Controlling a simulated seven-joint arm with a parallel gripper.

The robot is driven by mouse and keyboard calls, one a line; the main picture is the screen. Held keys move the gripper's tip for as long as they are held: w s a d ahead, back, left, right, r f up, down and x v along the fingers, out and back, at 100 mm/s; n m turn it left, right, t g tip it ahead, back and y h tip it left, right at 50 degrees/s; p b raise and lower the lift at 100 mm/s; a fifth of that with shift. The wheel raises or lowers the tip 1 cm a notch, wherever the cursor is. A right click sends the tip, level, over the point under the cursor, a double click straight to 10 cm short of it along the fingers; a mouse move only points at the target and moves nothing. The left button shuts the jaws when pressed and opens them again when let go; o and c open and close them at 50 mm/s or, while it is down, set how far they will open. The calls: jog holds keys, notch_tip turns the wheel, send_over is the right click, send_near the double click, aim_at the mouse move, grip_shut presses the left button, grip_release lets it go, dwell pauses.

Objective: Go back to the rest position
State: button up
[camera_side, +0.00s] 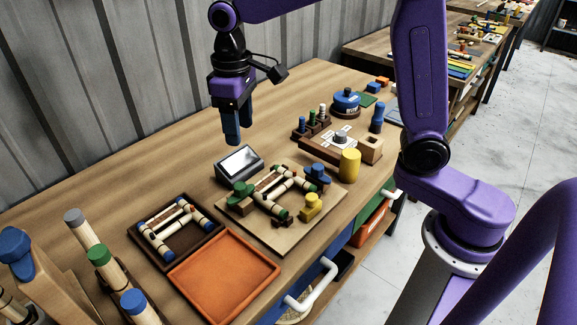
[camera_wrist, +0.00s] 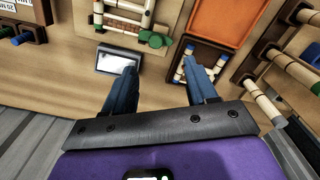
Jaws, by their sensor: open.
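My gripper (camera_side: 231,138) hangs pointing down above the wooden bench, behind the small screen. In the wrist view my gripper (camera_wrist: 163,82) shows its two blue fingers spread apart with nothing between them. A pale board (camera_side: 252,238) on the bench bears a rattan frame (camera_side: 272,186) with green, blue and yellow blocks around it. The small tilted screen (camera_side: 239,164) stands at the board's back edge, and it also shows in the wrist view (camera_wrist: 112,62). The gripper is apart from all of these.
A dark tray (camera_side: 153,247) with rattan pieces and an orange tray (camera_side: 225,275) lie at the front. A blue round device (camera_side: 346,98) and a yellow cylinder (camera_side: 349,163) stand farther right. The bench's back left is clear.

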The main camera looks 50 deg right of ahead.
jog(key=s+d+f+n, duration=0.1)
jog(key=s+d+n, duration=0.1)
jog(key=s, duration=0.7)
jog(key=s+d+f+n, duration=0.2)
jog(key=s+d, duration=0.3)
jog(key=s, duration=0.4)
jog(key=s+d+f+n, duration=0.2)
jog(key=s+d+n, duration=0.1)
jog(key=s, duration=0.6)
jog(key=shift+d+f, duration=0.25)
jog(key=shift+d, duration=0.05)
